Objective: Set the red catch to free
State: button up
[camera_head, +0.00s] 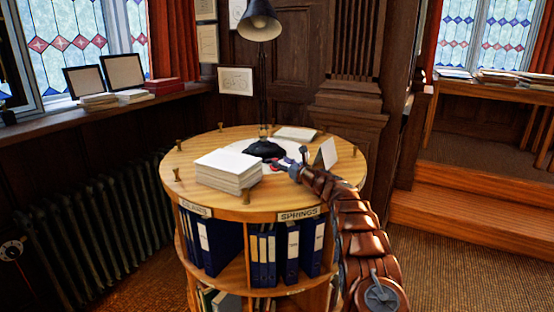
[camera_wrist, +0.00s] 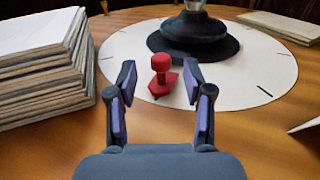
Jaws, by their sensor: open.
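The red catch (camera_wrist: 162,76) is a small red knob on a pointed red base. In the wrist view it stands upright near the front edge of a white dial disc (camera_wrist: 258,75) with dark tick marks. Its base points to the front left of the lamp base. My gripper (camera_wrist: 158,88) is open and empty. The catch shows between and beyond its fingertips, and I see no contact. No label for free is readable.
The black lamp base (camera_wrist: 194,35) stands on the disc behind the catch. A stack of white paper (camera_head: 229,168) is close on the left. A folded white card (camera_head: 326,153) stands at the right. Wooden pegs rim the round table (camera_head: 205,202).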

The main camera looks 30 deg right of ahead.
aim_at(277, 159)
jog(key=shift+w+p, duration=0.3)
jog(key=shift+w, duration=0.2)
jog(key=shift+w+a+r, duration=0.15)
jog(key=shift+w+r, duration=0.05)
jog(key=shift+w, duration=0.05)
jog(key=shift+w+p, duration=0.7)
jog(key=shift+p, duration=0.3)
jog(key=shift+w+f+p, duration=0.15)
jog(key=shift+w+p, duration=0.1)
jog(key=shift+p, duration=0.1)
grip_shut()
